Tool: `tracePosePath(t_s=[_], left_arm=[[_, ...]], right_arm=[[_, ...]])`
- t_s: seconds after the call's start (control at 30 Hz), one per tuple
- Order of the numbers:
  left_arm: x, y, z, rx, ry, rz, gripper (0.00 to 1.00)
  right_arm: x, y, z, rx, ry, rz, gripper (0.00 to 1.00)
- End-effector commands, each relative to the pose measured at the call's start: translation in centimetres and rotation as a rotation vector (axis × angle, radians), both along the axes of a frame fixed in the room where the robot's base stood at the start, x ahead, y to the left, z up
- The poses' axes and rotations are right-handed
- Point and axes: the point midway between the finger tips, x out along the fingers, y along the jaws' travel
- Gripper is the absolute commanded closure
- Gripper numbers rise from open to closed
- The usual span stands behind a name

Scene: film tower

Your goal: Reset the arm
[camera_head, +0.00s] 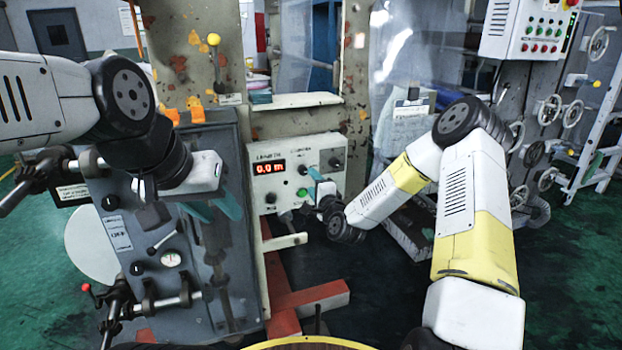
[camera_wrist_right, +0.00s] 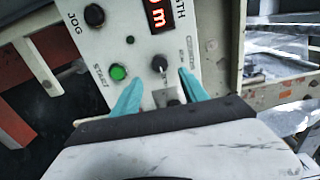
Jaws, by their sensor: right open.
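My right gripper (camera_head: 318,188) is at the front of the white control panel (camera_head: 262,151). In the right wrist view the gripper (camera_wrist_right: 160,90) is open, its two teal fingers apart. A dark selector knob (camera_wrist_right: 160,63) shows between and just beyond the fingertips; I cannot tell whether they touch the panel. The green START button (camera_wrist_right: 118,72) is left of the fingers and the black JOG button (camera_wrist_right: 94,15) further up. My left gripper (camera_head: 213,207) hangs before the grey machine cabinet (camera_head: 215,140), teal fingers apart, nothing visible between them.
The panel's red display (camera_head: 270,167) reads 0.0 m. Levers and a gauge (camera_head: 171,259) are on the cabinet under my left arm. A red floor beam (camera_head: 310,299) lies below the panel. Handwheels (camera_head: 548,109) and a white ladder (camera_head: 604,150) stand at the right, with open green floor.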

Motion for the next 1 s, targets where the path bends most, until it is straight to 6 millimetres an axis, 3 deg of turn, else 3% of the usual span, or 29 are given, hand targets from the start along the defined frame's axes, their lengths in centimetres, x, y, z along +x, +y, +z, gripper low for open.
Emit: tracePosePath(t_s=[0.13,0.27,0.47,0.77,1.0], left_arm=[[0.0,0.0,0.0,0.0,0.0,0.0,0.64],[0.0,0.0,0.0,0.0,0.0,0.0,0.64],[0.0,0.0,0.0,0.0,0.0,0.0,0.64],[0.0,0.0,0.0,0.0,0.0,0.0,0.64],[0.0,0.0,0.0,0.0,0.0,0.0,0.64]], right_arm=[[-0.2,0.3,1.1,-0.082,0.008,0.031,0.48],[-1.1,0.6,3.1,-0.283,0.036,0.095,0.48],[-4.6,-0.7,6.9,-0.659,0.108,0.193,0.48],[-13.5,-5.5,12.9,-1.091,0.245,0.294,0.48],[-23.9,-9.4,16.8,-1.296,0.354,0.401,0.48]])
